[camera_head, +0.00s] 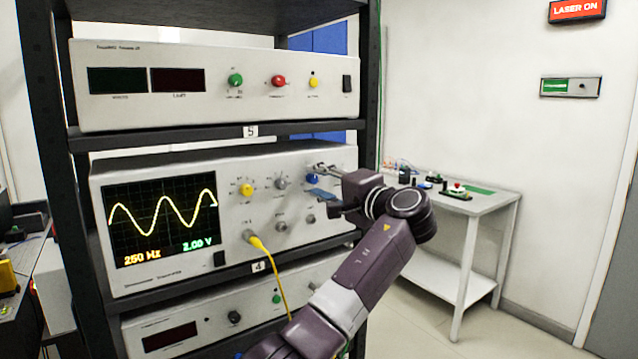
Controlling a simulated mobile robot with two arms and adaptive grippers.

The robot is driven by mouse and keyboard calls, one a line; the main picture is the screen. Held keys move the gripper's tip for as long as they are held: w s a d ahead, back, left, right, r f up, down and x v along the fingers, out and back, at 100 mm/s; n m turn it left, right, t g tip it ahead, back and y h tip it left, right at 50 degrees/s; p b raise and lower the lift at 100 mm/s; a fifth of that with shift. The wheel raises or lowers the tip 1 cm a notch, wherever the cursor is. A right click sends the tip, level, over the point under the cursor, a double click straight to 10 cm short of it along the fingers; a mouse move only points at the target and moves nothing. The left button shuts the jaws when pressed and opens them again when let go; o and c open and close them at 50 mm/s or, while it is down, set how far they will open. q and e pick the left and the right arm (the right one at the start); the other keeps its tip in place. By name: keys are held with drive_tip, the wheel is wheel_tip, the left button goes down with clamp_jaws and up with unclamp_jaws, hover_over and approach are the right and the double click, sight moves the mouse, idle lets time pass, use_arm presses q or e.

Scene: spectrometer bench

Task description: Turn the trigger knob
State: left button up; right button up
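The oscilloscope (230,262) sits on the middle shelf, its screen (160,220) showing a yellow wave with 250 Hz and 2.00 V. Its knobs include a yellow one (246,190), a grey one (281,184) and a blue one (312,179); smaller grey knobs sit below. The labels are too small to read, so I cannot tell by text which is the trigger knob. My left gripper (321,181) is at the blue knob, its fingers apart, one above and one below the knob. I cannot tell whether they touch it. My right gripper is not in view.
A yellow cable (272,262) hangs from the oscilloscope's front. Another instrument (215,65) sits on the shelf above and one (200,328) below. The black rack post (369,70) stands close right of my gripper. A white table (480,204) with small parts stands behind.

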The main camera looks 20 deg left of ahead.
use_arm(q)
drive_tip(key=v, duration=1.2)
